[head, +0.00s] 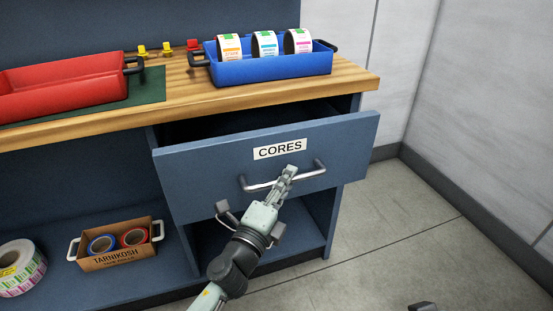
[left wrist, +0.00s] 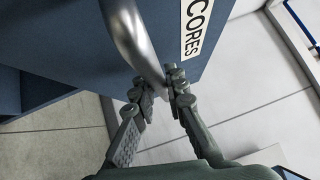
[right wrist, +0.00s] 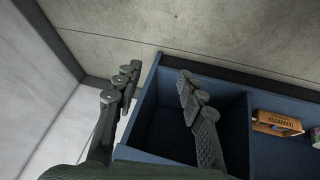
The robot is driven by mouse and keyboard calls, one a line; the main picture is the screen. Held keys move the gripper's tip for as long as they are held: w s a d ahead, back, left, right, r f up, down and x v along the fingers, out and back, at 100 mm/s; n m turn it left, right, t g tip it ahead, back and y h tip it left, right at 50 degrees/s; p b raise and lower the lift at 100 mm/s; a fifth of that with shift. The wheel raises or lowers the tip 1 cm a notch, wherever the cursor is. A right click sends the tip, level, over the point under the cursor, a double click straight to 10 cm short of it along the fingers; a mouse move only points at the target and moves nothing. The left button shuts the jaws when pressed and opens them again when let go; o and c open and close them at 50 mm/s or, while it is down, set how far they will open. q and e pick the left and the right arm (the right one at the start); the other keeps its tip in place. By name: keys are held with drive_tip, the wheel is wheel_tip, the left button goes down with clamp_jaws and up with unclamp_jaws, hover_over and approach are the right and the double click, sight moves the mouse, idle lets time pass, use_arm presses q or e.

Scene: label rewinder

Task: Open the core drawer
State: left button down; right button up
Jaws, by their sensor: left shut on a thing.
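The core drawer (head: 210,178) is blue, with a white "CORES" label (head: 280,149) on its front. It stands partly pulled out of the bench, with a dark gap above its front. My left gripper (head: 287,174) is shut on the drawer's metal bar handle (head: 252,187), near the bar's middle. In the left wrist view the handle (left wrist: 133,40) runs down to the fingertips (left wrist: 162,88). The drawer's inside is mostly hidden in shadow. My right gripper (right wrist: 158,75) is open and empty in the right wrist view, its fingers wide apart.
A blue bin (head: 270,69) with several label rolls and a red tray (head: 60,88) stand on the wooden benchtop (head: 350,83). Below, a cardboard box (head: 117,258) with tape rolls and a large label roll (head: 18,268) sit on the shelf.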

use_arm(q)
drive_tip(key=s+d+b, duration=0.1)
drive_tip(key=s+d, duration=0.1)
drive_tip(key=s, duration=0.5)
drive_tip(key=s+d+b, duration=0.2)
drive_tip(key=s+d, duration=0.1)
drive_tip(key=s, duration=0.5)
drive_tip(key=shift+s, duration=0.3)
use_arm(e)
drive_tip(key=w+a+r+n+t+y, duration=0.1)
drive_tip(key=w+a+r+t+y, duration=0.3)
drive_tip(key=w+a+r+t, duration=0.3)
drive_tip(key=shift+w+a+r, duration=1.15)
drive_tip(key=shift+w+a, duration=0.1)
drive_tip(key=shift+a, duration=0.45)
use_arm(q)
drive_tip(key=c, duration=1.5)
unclamp_jaws()
drive_tip(key=shift+c, duration=0.2)
